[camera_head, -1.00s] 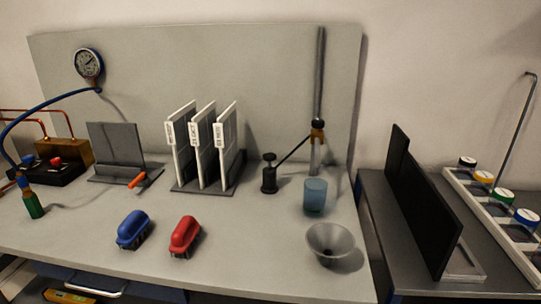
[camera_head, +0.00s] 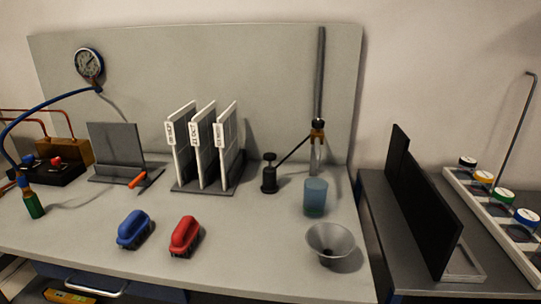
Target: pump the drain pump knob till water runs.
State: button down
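The drain pump is a small dark cylinder with a round black knob (camera_head: 269,157) on top, standing on the bench right of the rack of cards. A thin dark tube runs from the pump body (camera_head: 269,181) up to an orange-brown fitting (camera_head: 317,126) on a vertical grey pipe (camera_head: 319,75). A bluish translucent cup (camera_head: 315,197) stands below and in front of the pipe. I cannot make out any running water. My gripper is not in view.
A grey funnel (camera_head: 331,240) sits near the bench's front right. Blue (camera_head: 133,229) and red (camera_head: 184,236) brushes lie at front centre. A card rack (camera_head: 205,190) stands left of the pump. A black panel (camera_head: 422,205) rises on the right-hand table.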

aim_at(269, 157)
jog(key=l+u, duration=0.85)
jog(key=k+l+u, duration=0.1)
jog(key=l+u, duration=0.15)
jog(key=u, duration=0.15)
